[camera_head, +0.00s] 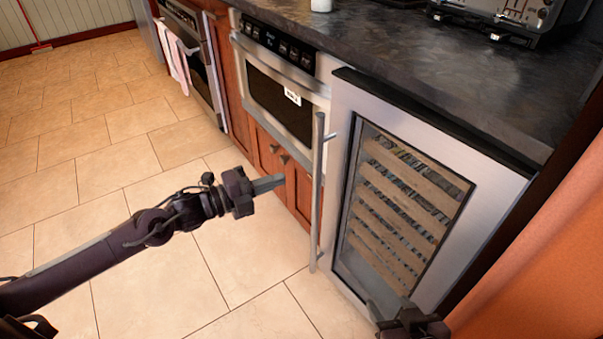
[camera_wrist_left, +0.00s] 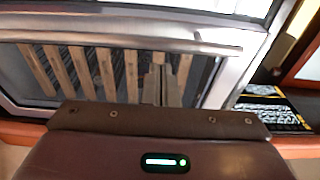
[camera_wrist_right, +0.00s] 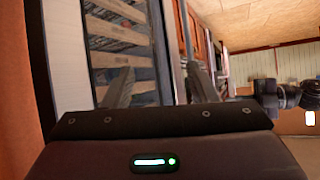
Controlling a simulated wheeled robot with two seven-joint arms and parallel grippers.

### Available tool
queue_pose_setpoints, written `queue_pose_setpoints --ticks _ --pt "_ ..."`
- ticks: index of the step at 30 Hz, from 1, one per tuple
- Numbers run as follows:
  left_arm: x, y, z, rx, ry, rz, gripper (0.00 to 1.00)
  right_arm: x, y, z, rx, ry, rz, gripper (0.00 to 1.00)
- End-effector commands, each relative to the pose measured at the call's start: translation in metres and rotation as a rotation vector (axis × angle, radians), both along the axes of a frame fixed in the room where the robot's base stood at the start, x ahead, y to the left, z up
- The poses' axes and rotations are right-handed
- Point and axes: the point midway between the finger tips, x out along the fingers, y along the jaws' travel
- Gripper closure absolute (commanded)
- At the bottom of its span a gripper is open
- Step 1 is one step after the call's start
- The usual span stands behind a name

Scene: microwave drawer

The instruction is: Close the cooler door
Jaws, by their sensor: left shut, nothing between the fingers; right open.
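The cooler door (camera_head: 345,150) has a silver frame, a glass pane with wooden rack slats behind it, and a long vertical bar handle (camera_head: 317,190) on its left side. It stands close to the cooler body; I cannot tell whether a small gap is left. My left gripper (camera_head: 270,183) is shut and empty, left of the handle and apart from it, pointing toward the door.
A dark stone counter (camera_head: 420,70) runs above the cooler. A drawer microwave (camera_head: 285,95) is left of it, with an oven (camera_head: 200,60) and hanging towel (camera_head: 175,62) farther left. An orange wall (camera_head: 555,260) bounds the right.

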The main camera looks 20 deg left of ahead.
Motion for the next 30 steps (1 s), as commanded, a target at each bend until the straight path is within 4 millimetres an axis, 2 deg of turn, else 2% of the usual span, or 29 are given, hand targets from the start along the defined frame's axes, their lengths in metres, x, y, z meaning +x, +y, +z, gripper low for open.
queue_pose_setpoints --ticks 6,15,21,30 --pt "0.02 -0.019 0.0 -0.003 -0.004 0.0 1.0 0.025 0.005 0.041 0.08 -0.197 -0.015 0.47" --pt "0.043 -0.042 0.0 -0.001 -0.001 -0.001 1.0 0.044 0.007 0.097 0.179 -0.441 -0.03 0.47" --pt "0.051 -0.049 0.0 0.001 -0.001 0.0 1.0 0.047 0.006 0.117 0.214 -0.525 -0.035 0.47" --pt "0.052 -0.052 0.0 0.001 0.001 -0.001 1.0 0.048 0.006 0.123 0.223 -0.545 -0.036 0.47"
